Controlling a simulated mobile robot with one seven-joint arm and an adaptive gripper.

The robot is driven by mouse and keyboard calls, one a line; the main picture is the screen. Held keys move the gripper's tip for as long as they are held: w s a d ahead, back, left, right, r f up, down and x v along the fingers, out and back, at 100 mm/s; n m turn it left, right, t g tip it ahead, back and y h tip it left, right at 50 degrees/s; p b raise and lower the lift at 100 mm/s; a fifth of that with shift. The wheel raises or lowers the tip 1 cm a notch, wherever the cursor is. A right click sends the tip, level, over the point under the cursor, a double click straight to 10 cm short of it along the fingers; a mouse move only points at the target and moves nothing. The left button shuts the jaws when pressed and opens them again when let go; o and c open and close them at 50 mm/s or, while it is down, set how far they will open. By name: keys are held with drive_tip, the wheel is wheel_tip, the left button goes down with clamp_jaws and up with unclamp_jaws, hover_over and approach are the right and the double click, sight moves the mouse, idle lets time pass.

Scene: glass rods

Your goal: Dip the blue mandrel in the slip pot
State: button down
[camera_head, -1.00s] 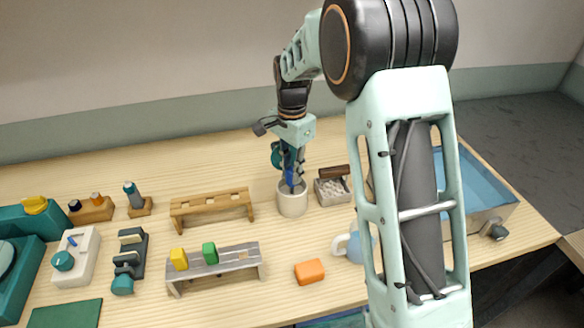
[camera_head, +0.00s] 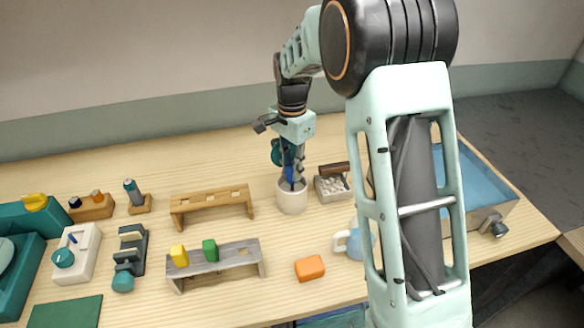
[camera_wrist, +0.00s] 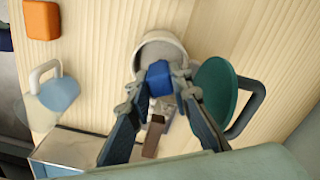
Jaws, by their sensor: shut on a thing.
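My gripper (camera_wrist: 155,95) is shut on the blue mandrel (camera_wrist: 159,76), whose blue block shows between the fingertips in the wrist view. In the head view my gripper (camera_head: 291,170) points down over the pale slip pot (camera_head: 292,202). The mandrel's lower end reaches into the pot's mouth there. In the wrist view the pot (camera_wrist: 165,45) is just beyond the fingertips, with its rim around the blue block. I cannot tell how deep the mandrel is or whether it touches the pot; the fingers and block hide the inside.
A teal round thing with a dark handle (camera_wrist: 218,92) stands close beside the pot. A small tray of pale beads (camera_head: 333,190) is right of it. A wooden rack (camera_head: 210,203) and a grey rack (camera_head: 222,260) with yellow and green blocks stand left. An orange block (camera_head: 310,268) lies in front.

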wheel_tip(320, 180, up, 11)
drive_tip(key=p, duration=0.7)
drive_tip(key=shift+f, duration=0.15)
